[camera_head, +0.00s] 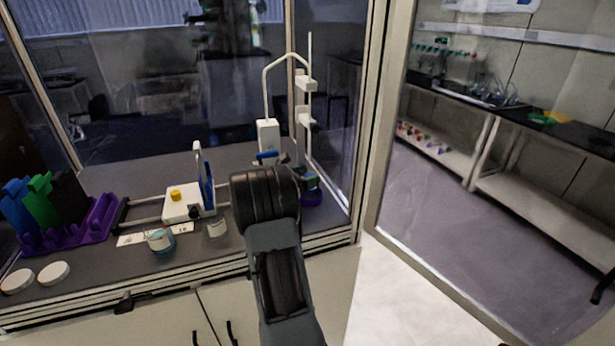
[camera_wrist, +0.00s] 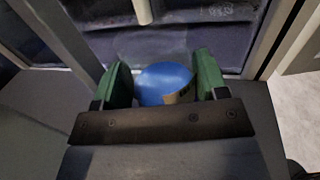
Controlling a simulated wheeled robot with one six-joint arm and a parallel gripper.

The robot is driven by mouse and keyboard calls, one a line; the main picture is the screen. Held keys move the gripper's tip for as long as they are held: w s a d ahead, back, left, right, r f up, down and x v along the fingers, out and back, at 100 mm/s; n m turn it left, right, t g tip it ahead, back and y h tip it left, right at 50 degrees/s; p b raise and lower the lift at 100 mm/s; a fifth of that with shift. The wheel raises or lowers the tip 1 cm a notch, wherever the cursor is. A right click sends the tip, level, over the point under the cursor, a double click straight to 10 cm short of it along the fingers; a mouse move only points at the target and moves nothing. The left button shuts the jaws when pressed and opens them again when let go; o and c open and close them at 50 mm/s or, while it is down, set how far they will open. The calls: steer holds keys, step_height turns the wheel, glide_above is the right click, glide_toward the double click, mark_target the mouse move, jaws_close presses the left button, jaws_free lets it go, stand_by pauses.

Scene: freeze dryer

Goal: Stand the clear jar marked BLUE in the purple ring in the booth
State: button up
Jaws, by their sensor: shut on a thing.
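My gripper (camera_wrist: 165,83) has two green finger pads and is shut on a jar with a round blue top (camera_wrist: 160,80), seen between them in the wrist view. A small tan patch shows on its right side. In the head view, my dark arm hides most of the jar, and my gripper (camera_head: 308,179) shows only in part. The purple ring (camera_head: 312,198) lies on the booth floor near the right front corner, just below the visible finger. I cannot tell whether the jar touches the ring or is inside it.
A white stand with a tall rod (camera_head: 302,100) rises behind my gripper. Left of my arm are a white device (camera_head: 183,205), a jar with teal contents (camera_head: 160,240), a small pale cup (camera_head: 217,228), white lids (camera_head: 54,273) and a purple rack (camera_head: 95,222). The booth's frame post (camera_head: 370,130) is close right.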

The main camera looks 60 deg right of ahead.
steer(key=shift+f, duration=0.2)
stand_by(0.3)
steer(key=shift+f+b, duration=0.6)
steer(key=shift+f, duration=0.3)
stand_by(0.3)
steer(key=shift+f+b, duration=0.55)
steer(key=shift+b, duration=0.05)
steer(key=o, duration=1.1)
steer(key=shift+o, duration=0.2)
